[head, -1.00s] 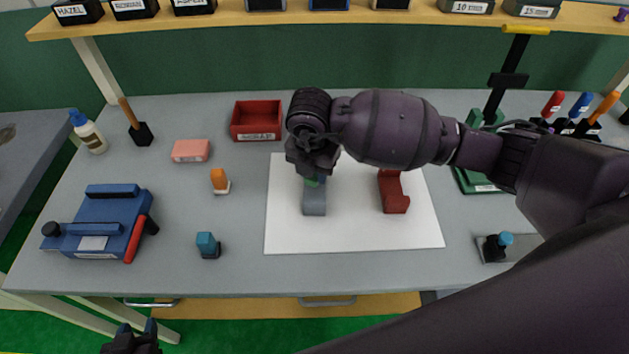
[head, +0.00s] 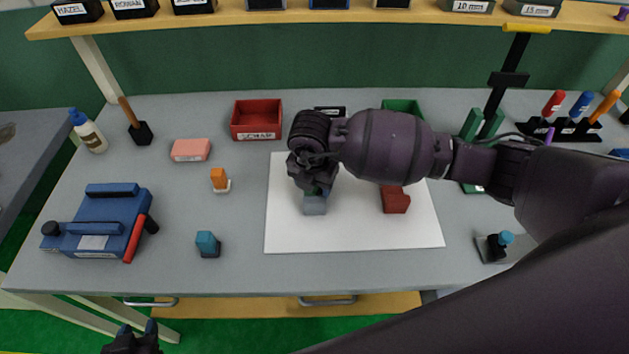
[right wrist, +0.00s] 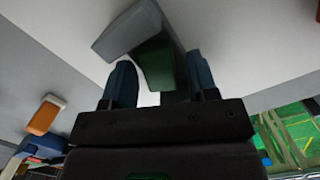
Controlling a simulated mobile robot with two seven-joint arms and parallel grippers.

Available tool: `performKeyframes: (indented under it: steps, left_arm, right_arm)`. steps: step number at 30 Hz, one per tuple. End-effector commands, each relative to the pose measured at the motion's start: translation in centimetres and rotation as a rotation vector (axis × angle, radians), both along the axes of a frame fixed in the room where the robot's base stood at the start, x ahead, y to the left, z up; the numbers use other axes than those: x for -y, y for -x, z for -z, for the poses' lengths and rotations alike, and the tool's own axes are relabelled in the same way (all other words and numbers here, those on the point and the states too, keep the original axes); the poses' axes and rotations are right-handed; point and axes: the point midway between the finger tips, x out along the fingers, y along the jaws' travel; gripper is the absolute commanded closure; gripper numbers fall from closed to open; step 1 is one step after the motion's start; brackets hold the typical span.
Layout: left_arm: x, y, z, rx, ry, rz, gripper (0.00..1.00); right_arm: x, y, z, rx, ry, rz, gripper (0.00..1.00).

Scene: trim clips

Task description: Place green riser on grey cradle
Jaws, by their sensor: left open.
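The grey cradle (head: 315,206) stands on the white mat (head: 360,235); its rear part is hidden behind my right gripper (head: 316,186). In the head view the gripper hides most of the riser. My left gripper (head: 132,342) is open and empty at the bottom left, off the table.
A red block (head: 396,201) stands on the mat to the right, partly behind my right arm. An orange-capped piece (head: 219,178) and a teal piece (head: 207,243) stand left of the mat. A blue device (head: 100,220) and a red scrap tray (head: 257,118) are farther off.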

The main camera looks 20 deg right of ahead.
Motion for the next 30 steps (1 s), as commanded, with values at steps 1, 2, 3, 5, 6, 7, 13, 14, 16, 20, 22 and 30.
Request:
performKeyframes:
  steps: [1, 2, 3, 5, 6, 7, 13, 14, 16, 20, 22, 30]
  left_arm:
    - [0.0, -0.1, 0.0, 0.002, 0.000, 0.000, 0.57]
    - [0.0, -0.1, -0.1, 0.002, 0.000, 0.000, 0.57]
    - [0.0, -0.2, -0.1, 0.003, 0.000, 0.000, 0.57]
    - [0.0, -0.2, -0.1, 0.004, 0.001, 0.001, 0.57]
    - [0.0, -0.2, -0.1, 0.004, 0.001, 0.001, 0.57]
    - [0.0, -0.2, -0.1, 0.005, 0.001, 0.001, 0.57]
    - [0.0, -0.2, -0.3, 0.006, 0.001, 0.001, 0.57]
    - [0.0, -0.2, -0.3, 0.006, 0.001, 0.001, 0.57]
    - [0.0, -0.2, -0.3, 0.005, 0.001, 0.001, 0.57]
    - [0.0, -0.1, -0.1, 0.003, 0.000, 0.000, 0.57]
    - [0.0, 0.0, 0.0, 0.001, 0.000, 0.000, 0.57]
    - [0.0, 0.3, 0.4, -0.006, 0.000, -0.002, 0.57]
  right_arm:
    - [0.0, 0.0, 0.0, 0.000, 0.000, 0.000, 0.44]
    - [0.0, 0.0, 0.0, 0.000, 0.000, 0.000, 0.44]
    - [0.0, 0.0, 0.0, 0.000, 0.000, 0.000, 0.44]
    - [0.0, 0.0, 0.0, 0.000, 0.000, 0.000, 0.44]
    - [0.0, 0.0, 0.0, 0.000, 0.000, 0.000, 0.44]
    - [0.0, 0.0, 0.0, 0.000, 0.000, 0.000, 0.44]
    - [-0.1, 0.0, -1.1, 0.002, -0.001, 0.000, 0.44]
    - [-0.1, 0.0, -1.5, 0.002, -0.001, -0.001, 0.44]
    - [-0.2, 0.1, -2.5, 0.003, -0.002, -0.001, 0.44]
    - [-0.4, 0.3, -5.1, 0.004, -0.002, -0.002, 0.44]
    - [-0.5, 0.5, -6.4, 0.003, -0.002, -0.001, 0.44]
    - [-0.8, 0.9, -10.7, 0.003, 0.000, -0.001, 0.44]
